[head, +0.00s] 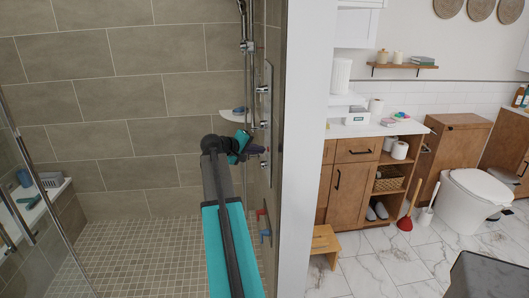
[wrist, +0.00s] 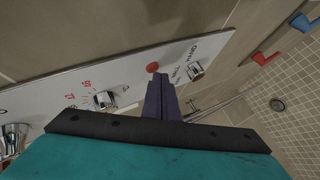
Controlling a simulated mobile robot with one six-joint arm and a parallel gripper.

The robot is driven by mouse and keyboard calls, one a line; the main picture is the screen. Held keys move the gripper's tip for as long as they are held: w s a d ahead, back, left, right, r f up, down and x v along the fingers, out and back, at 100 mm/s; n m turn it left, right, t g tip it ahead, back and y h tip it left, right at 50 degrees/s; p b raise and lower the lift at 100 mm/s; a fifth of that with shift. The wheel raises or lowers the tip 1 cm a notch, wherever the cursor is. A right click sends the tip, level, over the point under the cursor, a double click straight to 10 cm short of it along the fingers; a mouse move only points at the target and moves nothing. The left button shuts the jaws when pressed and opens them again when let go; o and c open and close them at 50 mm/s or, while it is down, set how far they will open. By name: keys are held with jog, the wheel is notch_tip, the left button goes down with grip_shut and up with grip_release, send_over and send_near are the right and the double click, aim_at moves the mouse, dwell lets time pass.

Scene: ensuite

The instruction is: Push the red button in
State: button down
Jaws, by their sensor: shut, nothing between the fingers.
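The red button (wrist: 152,67) is small and round and sits on a pale shower panel (wrist: 60,93) in the wrist view. My gripper (wrist: 157,80) is shut and empty, its dark purple fingertips just below the button in the picture. I cannot tell whether the tips touch it. In the head view my gripper (head: 262,150) is beside the shower panel (head: 267,95), seen nearly edge-on. The red button cannot be made out there.
Chrome knobs (wrist: 104,100) and a small lever (wrist: 195,71) stand out from the panel. Red (wrist: 264,57) and blue (wrist: 300,22) handles are on the wall nearby. A corner shelf (head: 235,116) is behind the arm. A white wall end (head: 307,150) stands right of the shower.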

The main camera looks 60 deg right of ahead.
jog(key=shift+w, duration=0.1)
jog(key=shift+w+a, duration=0.5)
jog(key=shift+w, duration=0.1)
jog(key=w+a, duration=0.1)
jog(key=w, duration=0.1)
jog(key=w+a, duration=0.2)
jog(key=shift+b, duration=0.4)
dwell(0.4)
dwell(0.4)
